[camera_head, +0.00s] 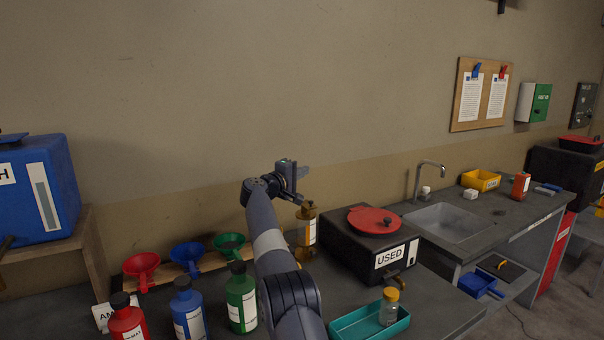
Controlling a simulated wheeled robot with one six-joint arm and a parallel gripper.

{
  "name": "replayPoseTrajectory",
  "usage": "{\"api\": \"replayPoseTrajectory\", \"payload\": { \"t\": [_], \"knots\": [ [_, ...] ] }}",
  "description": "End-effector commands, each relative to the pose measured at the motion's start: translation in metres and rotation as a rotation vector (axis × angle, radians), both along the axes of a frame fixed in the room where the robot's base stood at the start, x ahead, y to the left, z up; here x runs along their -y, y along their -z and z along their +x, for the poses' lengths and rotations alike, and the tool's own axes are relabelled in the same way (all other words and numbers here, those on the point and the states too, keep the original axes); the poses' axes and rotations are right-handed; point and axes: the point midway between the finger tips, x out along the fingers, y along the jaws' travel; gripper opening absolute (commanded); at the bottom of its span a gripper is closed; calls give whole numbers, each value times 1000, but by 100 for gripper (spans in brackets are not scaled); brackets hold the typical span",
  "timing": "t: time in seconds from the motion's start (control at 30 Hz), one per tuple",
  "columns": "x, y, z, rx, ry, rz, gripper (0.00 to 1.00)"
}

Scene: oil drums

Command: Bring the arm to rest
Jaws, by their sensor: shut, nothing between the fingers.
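My arm reaches up from the bottom middle over the dark counter (438,302). My gripper (303,172) is at its top end, raised in front of the bare wall and pointing right. Its fingers look closed together, with nothing held between them.
A black "USED" box (345,246) with a red lid stands right of the arm. A teal tray (350,327) holds a small jar (389,306). Red, blue and green bottles (241,300) and funnels (186,256) stand left. A sink (447,222) is farther right.

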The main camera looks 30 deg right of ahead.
Motion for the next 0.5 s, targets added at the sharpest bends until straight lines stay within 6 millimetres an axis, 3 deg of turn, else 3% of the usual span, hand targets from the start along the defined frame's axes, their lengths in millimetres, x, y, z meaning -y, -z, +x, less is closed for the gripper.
{"api": "replayPoseTrajectory", "payload": {
  "t": [0.03,0.13,0.5],
  "knots": [
    [0,-12,0,0,0,0,0],
    [0,-20,0,0,0,0,0],
    [0,-24,0,0,0,0,0]
  ]
}}
